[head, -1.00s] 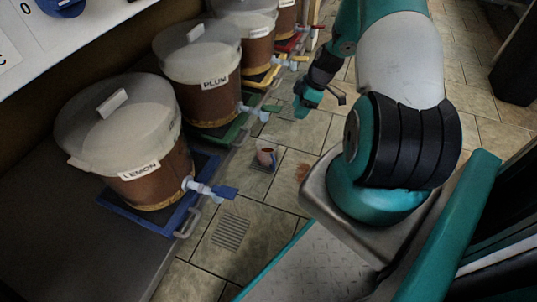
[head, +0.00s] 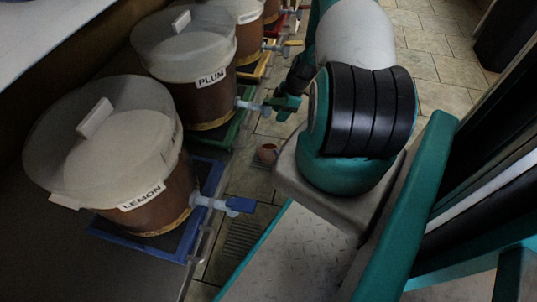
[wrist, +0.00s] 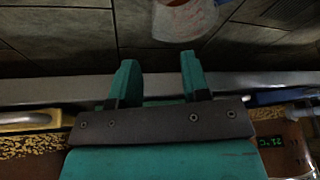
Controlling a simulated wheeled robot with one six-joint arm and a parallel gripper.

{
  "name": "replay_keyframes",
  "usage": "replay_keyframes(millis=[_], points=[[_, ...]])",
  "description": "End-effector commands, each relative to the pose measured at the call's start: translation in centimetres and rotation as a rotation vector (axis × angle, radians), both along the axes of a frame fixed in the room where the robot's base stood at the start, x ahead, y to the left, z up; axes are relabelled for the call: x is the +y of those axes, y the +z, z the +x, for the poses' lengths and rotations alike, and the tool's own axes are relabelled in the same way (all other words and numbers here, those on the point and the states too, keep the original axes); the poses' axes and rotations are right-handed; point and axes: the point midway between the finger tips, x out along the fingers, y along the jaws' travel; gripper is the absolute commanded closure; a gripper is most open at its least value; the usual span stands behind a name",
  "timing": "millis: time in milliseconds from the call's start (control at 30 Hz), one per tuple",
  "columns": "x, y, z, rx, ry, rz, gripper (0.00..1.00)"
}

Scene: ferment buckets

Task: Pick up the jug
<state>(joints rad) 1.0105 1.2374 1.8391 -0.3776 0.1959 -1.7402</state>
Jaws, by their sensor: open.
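In the wrist view, what looks like the same jug (wrist: 184,20) is cut off by the top edge, whitish with a red patch. My gripper (wrist: 158,65) is open, with nothing between its two teal fingers. The jug lies beyond the fingertips, apart from them. In the head view my gripper (head: 286,104) is close to the plum bucket's tap, partly hidden by my arm.
The lemon bucket (head: 100,150) on a blue tray (head: 208,178) and the plum bucket (head: 190,65) on a green tray (head: 233,130) line the shelf, with more behind. Taps such as the blue-handled one (head: 240,205) stick out over the floor. A floor grate (head: 240,238) lies nearer. Open floor (head: 420,40) extends behind my arm.

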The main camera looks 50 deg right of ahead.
Motion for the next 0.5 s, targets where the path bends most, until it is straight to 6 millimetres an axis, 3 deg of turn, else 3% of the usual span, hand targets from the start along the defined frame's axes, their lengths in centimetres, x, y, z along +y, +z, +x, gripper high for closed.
replay_keyframes(millis=[33,200,500], points=[[0.3,-1.9,0.3,0.000,0.001,0.000,0.57],[1.4,-5.0,1.1,-0.001,0.000,-0.001,0.57],[2.2,-6.8,1.8,-0.001,0.001,-0.001,0.57]])
